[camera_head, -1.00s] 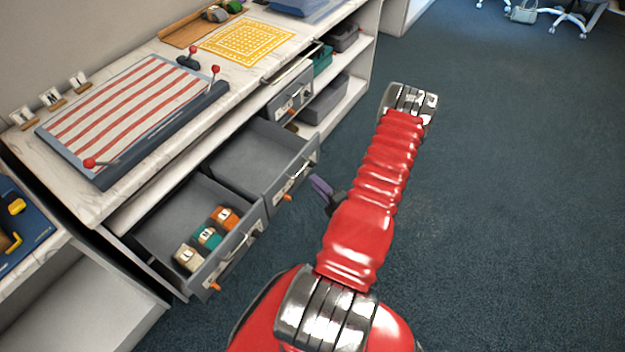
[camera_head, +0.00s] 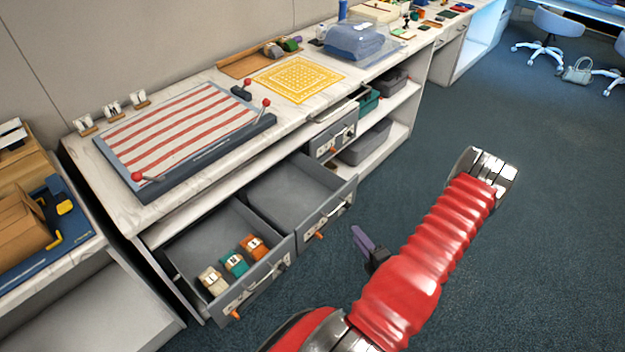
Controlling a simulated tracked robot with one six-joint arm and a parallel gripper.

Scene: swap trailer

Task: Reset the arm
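My red arm with ribbed sleeve and chrome joints rises from the bottom of the head view toward the right, over the dark carpet. A purple and dark tip, which looks like part of my gripper (camera_head: 364,244), shows at the left side of the arm, in front of the open drawers. The rest of the gripper is hidden behind the arm, so its opening cannot be seen. Nothing held shows.
An open drawer (camera_head: 215,250) holds several labelled blocks in cream, teal and orange. A second open drawer (camera_head: 295,200) looks empty. A striped board (camera_head: 180,130) with red-knobbed levers and a yellow patterned mat (camera_head: 298,78) lie on the counter. Carpet (camera_head: 520,260) at right is clear.

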